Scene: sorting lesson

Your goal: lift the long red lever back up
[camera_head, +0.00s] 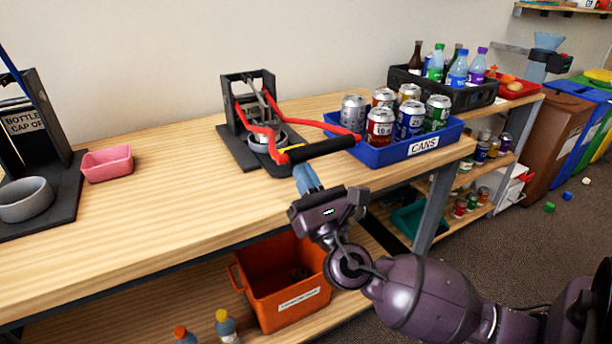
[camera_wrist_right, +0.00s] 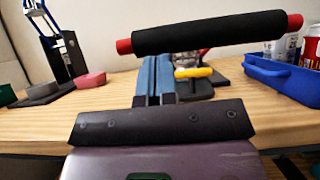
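The can press (camera_head: 250,115) stands on the workbench with its long red lever (camera_head: 312,124) lowered toward the front edge. The lever's black grip (camera_head: 322,149) lies roughly level above the bench edge. It also crosses the upper part of the right wrist view (camera_wrist_right: 210,32). My right gripper (camera_head: 305,172) has blue fingers, just below the black grip. In the wrist view its fingers (camera_wrist_right: 155,72) are together with nothing seen between them, and their tips end at the grip's lower edge. I cannot tell whether they touch it. My left gripper is not in view.
A blue bin of cans (camera_head: 372,155) stands close right of the lever. A black crate of bottles (camera_head: 452,94) is behind it. A pink bowl (camera_head: 107,164) and a bottle cap device (camera_head: 62,190) are left. An orange crate (camera_head: 285,290) sits below. Bench between bowl and press is clear.

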